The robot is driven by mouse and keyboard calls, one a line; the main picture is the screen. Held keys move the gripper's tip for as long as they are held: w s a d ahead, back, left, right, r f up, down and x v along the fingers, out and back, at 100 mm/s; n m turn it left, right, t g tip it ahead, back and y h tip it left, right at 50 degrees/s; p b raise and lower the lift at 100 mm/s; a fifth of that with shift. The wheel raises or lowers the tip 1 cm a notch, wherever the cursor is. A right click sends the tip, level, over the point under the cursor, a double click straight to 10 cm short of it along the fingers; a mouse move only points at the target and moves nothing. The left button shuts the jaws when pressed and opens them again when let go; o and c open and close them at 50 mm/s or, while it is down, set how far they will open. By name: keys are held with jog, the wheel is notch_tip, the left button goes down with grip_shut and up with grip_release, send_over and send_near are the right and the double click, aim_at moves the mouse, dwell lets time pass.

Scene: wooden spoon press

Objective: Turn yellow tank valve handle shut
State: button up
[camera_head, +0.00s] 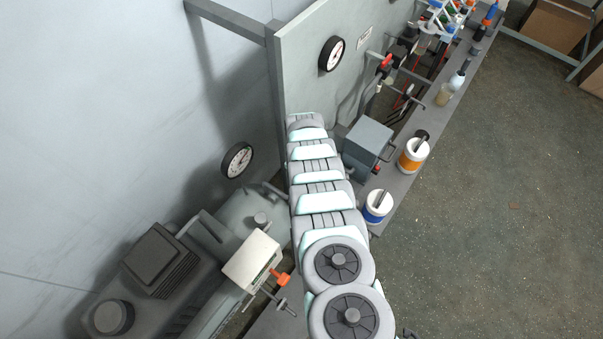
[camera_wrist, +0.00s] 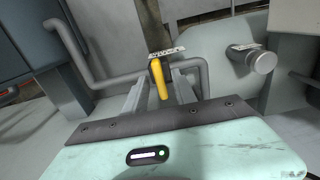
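The yellow valve handle (camera_wrist: 158,78) shows in the wrist view as a short yellow lever below a small pale tag (camera_wrist: 167,52) with dark lettering. My gripper (camera_wrist: 157,84) is open, with one grey finger on each side of the handle. Gaps show between the fingers and the handle, but I cannot tell how far it reaches between them in depth. The tank (camera_wrist: 225,75) is the pale grey-green body behind, with a round metal fitting on its right. In the head view, the tank (camera_head: 238,208) is partly covered by my arm, and neither the yellow handle nor my gripper can be seen.
A grey pipe (camera_wrist: 98,80) bends close to the left of my gripper. In the head view, a dark motor unit (camera_head: 160,262) and a white box (camera_head: 251,260) with an orange handle stand at lower left. Tubs (camera_head: 378,206) stand on the bench right of my arm; open floor lies beyond.

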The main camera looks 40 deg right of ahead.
jog(key=shift+r, duration=0.15)
jog(key=shift+r+p, duration=0.6)
jog(key=shift+r, duration=0.8)
notch_tip(320, 180, up, 8)
jog(key=b, duration=0.1)
jog(key=shift+f, duration=0.15)
